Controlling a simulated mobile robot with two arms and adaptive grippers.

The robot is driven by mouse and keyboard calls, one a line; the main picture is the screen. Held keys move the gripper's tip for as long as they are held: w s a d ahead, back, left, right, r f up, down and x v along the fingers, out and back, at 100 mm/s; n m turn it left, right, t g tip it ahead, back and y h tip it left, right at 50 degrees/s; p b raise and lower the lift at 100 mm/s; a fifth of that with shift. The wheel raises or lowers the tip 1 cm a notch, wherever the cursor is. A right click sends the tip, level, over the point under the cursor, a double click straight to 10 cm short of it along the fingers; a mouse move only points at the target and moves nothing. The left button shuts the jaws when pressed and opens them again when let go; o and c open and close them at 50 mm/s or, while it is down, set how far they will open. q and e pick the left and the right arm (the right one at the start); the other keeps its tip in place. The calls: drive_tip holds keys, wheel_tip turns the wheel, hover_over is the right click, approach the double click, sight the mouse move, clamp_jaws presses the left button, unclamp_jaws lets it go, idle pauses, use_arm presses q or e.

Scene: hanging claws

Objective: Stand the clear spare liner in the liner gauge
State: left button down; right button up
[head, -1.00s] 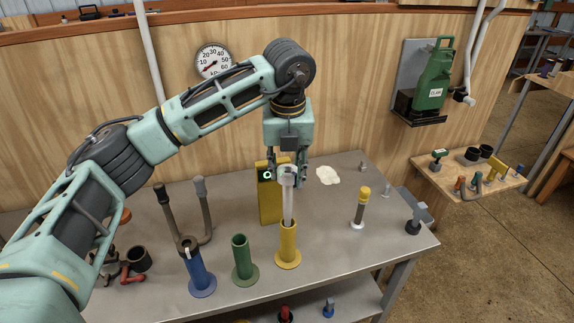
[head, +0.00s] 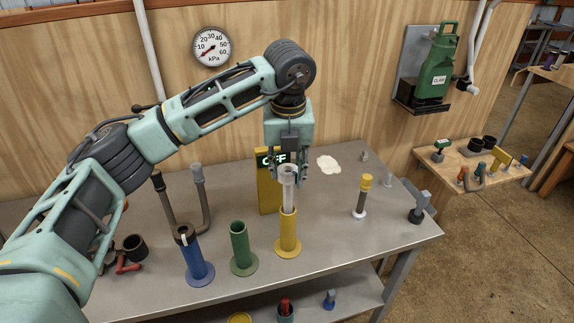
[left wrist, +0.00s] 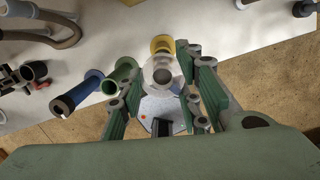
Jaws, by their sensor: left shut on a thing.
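My left gripper (head: 289,178) is shut on the clear spare liner (head: 288,190), a pale translucent tube with a wider rim, held upright. The liner stands over the yellow tube (head: 288,232) on its round base, and its lower end appears to be inside the tube's mouth. How deep it reaches is hidden. In the left wrist view the liner's round rim (left wrist: 160,75) sits between the fingers, with the yellow tube (left wrist: 162,44) beyond. A yellow box with a lit green display (head: 268,190) stands behind, partly hidden by the gripper. My right gripper is out of view.
A green tube (head: 242,248) and a blue tube (head: 196,262) with a dark top stand left of the yellow one. Grey hoses (head: 202,200) rise behind them. A yellow-capped post (head: 362,195) stands to the right. A white patch (head: 328,165) lies on the bench behind.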

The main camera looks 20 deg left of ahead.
sight(287, 191)
use_arm(q)
drive_tip(key=shift+f+b, duration=1.6)
drive_tip(key=shift+f, duration=0.65)
drive_tip(key=shift+f+b, duration=1.05)
drive_tip(key=shift+f, duration=0.35)
drive_tip(key=c, duration=1.3)
unclamp_jaws()
drive_tip(key=shift+r, duration=0.1)
drive_tip(key=shift+c, duration=0.2)
drive_tip(key=shift+o, duration=0.8)
drive_tip(key=shift+o, duration=0.5)
drive_tip(key=shift+o, duration=1.2)
